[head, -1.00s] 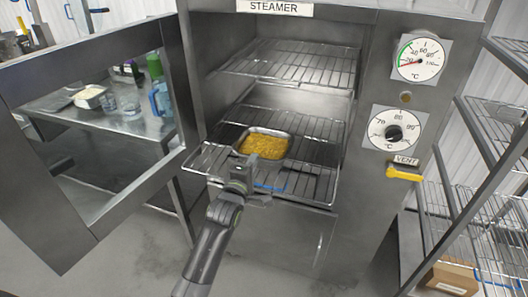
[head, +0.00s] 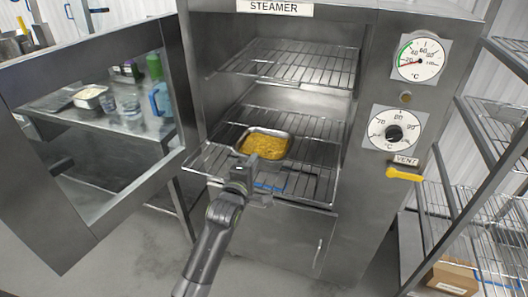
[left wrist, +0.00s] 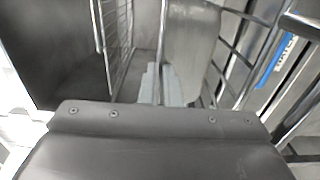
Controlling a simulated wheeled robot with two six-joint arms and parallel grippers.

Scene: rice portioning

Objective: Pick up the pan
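The pan (head: 246,153) is a shallow metal tray filled with yellow grains. It sits on the pulled-out middle wire rack (head: 313,180) of the open steamer. My left gripper (head: 252,164) is at the pan's near edge in the head view. In the left wrist view its two fingers (left wrist: 160,88) are close together at the middle, at the edge of the pan's grey wall (left wrist: 192,45). They look shut on the pan's rim. The exact contact is small and partly hidden. The pan looks level. My right gripper is not in view.
The steamer door (head: 105,195) stands open at the left. An upper rack (head: 300,62) is empty above the pan. A blue label (head: 270,184) is beside the gripper. A yellow vent handle (head: 404,174) and wire shelving (head: 480,200) are at the right.

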